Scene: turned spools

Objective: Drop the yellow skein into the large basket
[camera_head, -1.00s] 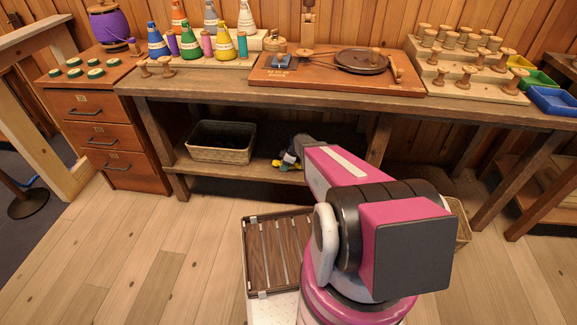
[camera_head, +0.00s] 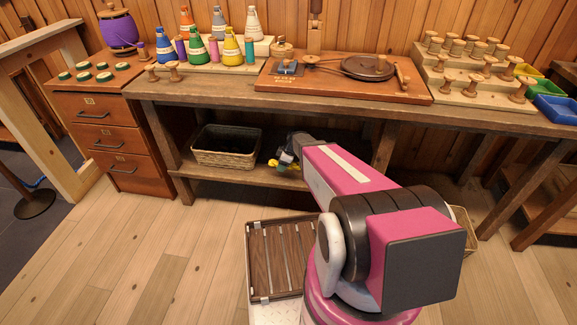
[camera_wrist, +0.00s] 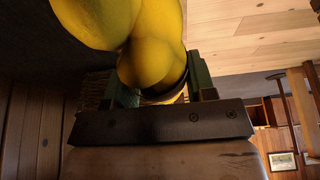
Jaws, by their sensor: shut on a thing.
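The yellow skein (camera_wrist: 150,50) fills the upper middle of the wrist view, between the two green fingers of my gripper (camera_wrist: 158,85). My gripper is shut on it. In the head view a small part of the yellow skein (camera_head: 273,163) shows beside my gripper (camera_head: 284,163), near the lower shelf under the bench. A woven basket (camera_head: 226,148) with a dark inside stands on that shelf, left of the gripper. The skein is right of the basket and apart from it in the picture. My arm hides part of the shelf.
The bench top (camera_head: 215,90) lies above the shelf and basket. A bench leg (camera_head: 160,140) stands left of the basket. Another basket (camera_head: 462,230) is partly hidden behind my arm at right. A drawer cabinet (camera_head: 107,140) stands at left.

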